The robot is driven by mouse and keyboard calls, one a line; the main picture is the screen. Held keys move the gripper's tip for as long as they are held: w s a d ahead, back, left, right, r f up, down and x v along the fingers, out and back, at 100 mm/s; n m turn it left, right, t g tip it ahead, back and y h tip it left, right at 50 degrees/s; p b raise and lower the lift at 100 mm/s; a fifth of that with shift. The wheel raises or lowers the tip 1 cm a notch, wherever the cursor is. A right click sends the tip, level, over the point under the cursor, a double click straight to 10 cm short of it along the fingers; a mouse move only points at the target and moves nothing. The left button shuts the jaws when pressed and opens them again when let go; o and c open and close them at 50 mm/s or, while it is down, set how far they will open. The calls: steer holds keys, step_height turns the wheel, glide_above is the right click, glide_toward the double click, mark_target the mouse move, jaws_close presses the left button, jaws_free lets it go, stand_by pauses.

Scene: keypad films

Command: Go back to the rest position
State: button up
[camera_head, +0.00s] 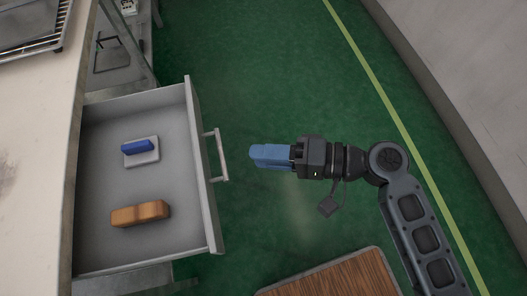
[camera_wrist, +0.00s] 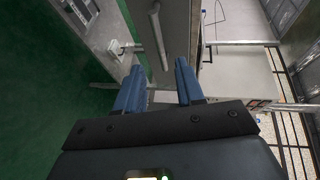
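My gripper (camera_head: 256,156) is out in front of the open drawer (camera_head: 102,252), to the right of its handle (camera_head: 219,155) and clear of it. In the wrist view my gripper (camera_wrist: 158,80) has its two blue fingers apart with nothing between them. The drawer front and handle (camera_wrist: 158,38) show beyond the fingers there. In the drawer lie a blue block on a small white base (camera_head: 141,157) and an orange-brown block (camera_head: 140,213).
A pale worktop (camera_head: 32,150) stands left of the drawer. A wooden surface (camera_head: 335,279) is at the bottom, below my arm. Green floor (camera_head: 260,70) with a yellow line is open around my arm. A pale wall (camera_head: 470,50) is at the right.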

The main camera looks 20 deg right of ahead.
stand_by(0.3)
steer(key=s+d+f+t+h, duration=0.4)
steer(key=s+d+f+h, duration=0.1)
steer(key=s+d+h, duration=0.6)
steer(key=s+d+r+n+t+h, duration=0.1)
steer(key=s+r+n+t, duration=0.1)
steer(key=s+r, duration=0.3)
steer(key=s+d+r+n+t+h+p, duration=0.1)
steer(key=s+r+n+h, duration=0.1)
steer(key=s+r, duration=0.4)
step_height(320, 180, up, 5)
steer(key=shift+r+n+t, duration=0.1)
steer(key=shift+n+t, duration=0.3)
